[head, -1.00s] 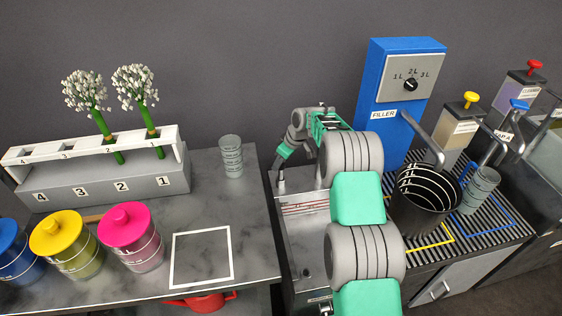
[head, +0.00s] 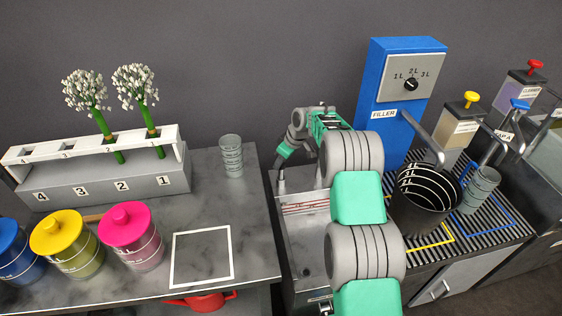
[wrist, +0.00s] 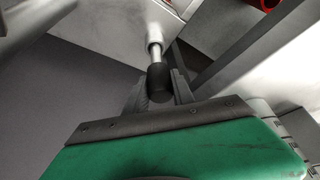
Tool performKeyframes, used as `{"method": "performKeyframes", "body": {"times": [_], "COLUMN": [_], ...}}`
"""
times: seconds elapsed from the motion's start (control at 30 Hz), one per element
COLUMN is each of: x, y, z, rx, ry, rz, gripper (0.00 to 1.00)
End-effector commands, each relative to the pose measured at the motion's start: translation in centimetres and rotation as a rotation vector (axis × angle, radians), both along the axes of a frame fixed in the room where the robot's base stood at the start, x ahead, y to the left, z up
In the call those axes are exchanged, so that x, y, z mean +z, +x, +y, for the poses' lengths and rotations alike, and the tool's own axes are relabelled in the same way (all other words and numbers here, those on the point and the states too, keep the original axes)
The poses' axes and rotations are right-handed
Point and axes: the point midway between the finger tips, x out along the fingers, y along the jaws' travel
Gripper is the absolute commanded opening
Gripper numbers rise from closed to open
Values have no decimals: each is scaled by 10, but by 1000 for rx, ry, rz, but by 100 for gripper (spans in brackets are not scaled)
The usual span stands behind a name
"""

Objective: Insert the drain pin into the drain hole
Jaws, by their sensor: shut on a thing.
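The drain pin (wrist: 156,55) shows in the wrist view as a pale metal shaft with a black grip. My gripper (wrist: 159,92) is shut on the black grip, one dark finger on each side. The shaft points away from my gripper toward a pale surface; I cannot tell whether its far end is free or seated. In the head view my gripper (head: 280,164) is at the back left corner of the metal sink basin (head: 312,250). The pin's small grey shaft (head: 282,182) shows below it. A small dark spot low in the basin looks like the drain hole (head: 306,271).
My arm covers the basin's right side. A blue filler (head: 405,60) stands behind, with a black bucket (head: 425,215) on the grate to the right. At left, a marble counter (head: 210,205) holds a clear cup (head: 231,157), lidded jars and a flower rack (head: 105,185).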

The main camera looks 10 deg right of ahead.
Motion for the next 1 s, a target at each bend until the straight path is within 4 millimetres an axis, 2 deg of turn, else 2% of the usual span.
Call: {"method": "performKeyframes", "body": {"times": [0.57, 1.0], "x": [7, 27], "y": [1, 1], "z": [0, 0], "rx": [0, -1], "ry": [0, -1], "rz": [-4, -5], "gripper": [0, 0]}}
